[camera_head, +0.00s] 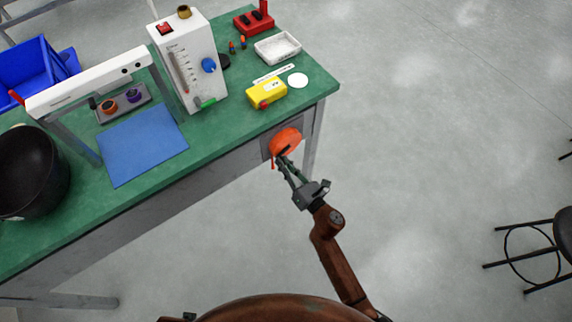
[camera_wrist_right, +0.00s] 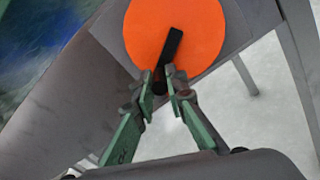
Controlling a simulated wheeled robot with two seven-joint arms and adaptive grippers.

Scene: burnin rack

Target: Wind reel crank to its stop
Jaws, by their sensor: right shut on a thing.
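The reel (camera_head: 286,140) is an orange disc on a grey plate at the front side of the green bench, near its right end. In the right wrist view the orange disc (camera_wrist_right: 200,25) fills the top middle. A black crank arm (camera_wrist_right: 170,52) runs across it, tilted, from upper right down to the disc's lower edge. My right gripper (camera_head: 281,157) reaches up to the reel from below. In the wrist view its green fingers (camera_wrist_right: 160,85) are closed on the crank's lower end, whose grip is partly hidden between them.
The green bench top (camera_head: 225,130) holds a white flow-meter box (camera_head: 190,60), a yellow device (camera_head: 266,93), a white tray (camera_head: 278,48), a blue mat (camera_head: 143,143) and a black pot (camera_head: 30,170). A stool (camera_head: 560,240) stands far right. The floor between is clear.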

